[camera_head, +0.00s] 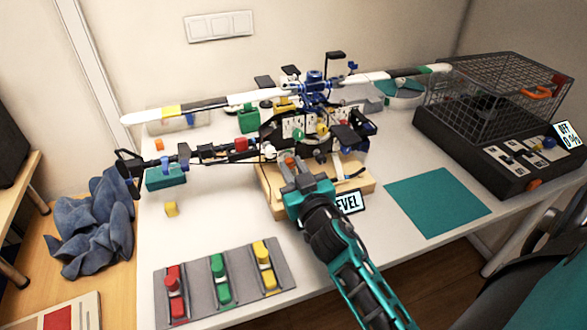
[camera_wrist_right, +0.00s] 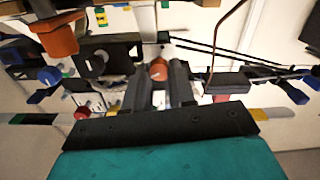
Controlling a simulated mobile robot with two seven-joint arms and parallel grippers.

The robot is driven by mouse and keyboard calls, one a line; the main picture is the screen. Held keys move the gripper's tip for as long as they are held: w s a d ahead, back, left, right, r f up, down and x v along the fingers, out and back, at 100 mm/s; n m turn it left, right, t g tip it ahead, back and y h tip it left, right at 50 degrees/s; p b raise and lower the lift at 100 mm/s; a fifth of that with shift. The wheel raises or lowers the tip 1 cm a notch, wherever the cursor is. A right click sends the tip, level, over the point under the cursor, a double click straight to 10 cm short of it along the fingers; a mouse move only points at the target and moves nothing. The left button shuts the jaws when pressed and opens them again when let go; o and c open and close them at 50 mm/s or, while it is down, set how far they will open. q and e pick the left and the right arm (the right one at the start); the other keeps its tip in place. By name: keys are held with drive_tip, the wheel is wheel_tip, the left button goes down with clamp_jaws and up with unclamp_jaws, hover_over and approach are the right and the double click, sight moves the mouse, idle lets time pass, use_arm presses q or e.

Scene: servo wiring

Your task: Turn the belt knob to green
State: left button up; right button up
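A small orange knob (camera_head: 290,161) sits low on the front of the helicopter-like mechanism (camera_head: 300,128), just beyond my right gripper's tips. I cannot read a label naming it the belt knob. My right gripper (camera_head: 305,184) reaches in from the lower right. In the right wrist view, the orange knob (camera_wrist_right: 158,69) shows between the two dark fingers (camera_wrist_right: 158,92). The gap is about as wide as the knob, and I cannot tell whether the fingers touch it. No green mark is clear beside the knob. My left gripper is not in view.
The mechanism stands on a wooden base (camera_head: 362,184) with a "LEVEL" sign (camera_head: 347,203). A grey panel (camera_head: 197,292) with red, green and yellow switches lies front left. A teal mat (camera_head: 437,201) is at right, beside a black caged box (camera_head: 470,140).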

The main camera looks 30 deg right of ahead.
clamp_jaws()
drive_tip(key=shift+n, duration=0.4)
drive_tip(key=n, duration=0.3)
drive_tip(key=shift+n, duration=0.3)
drive_tip(key=n, duration=0.4)
drive_tip(key=shift+p, duration=0.3)
drive_tip(key=shift+n, duration=0.4)
drive_tip(key=o, duration=0.5)
unclamp_jaws()
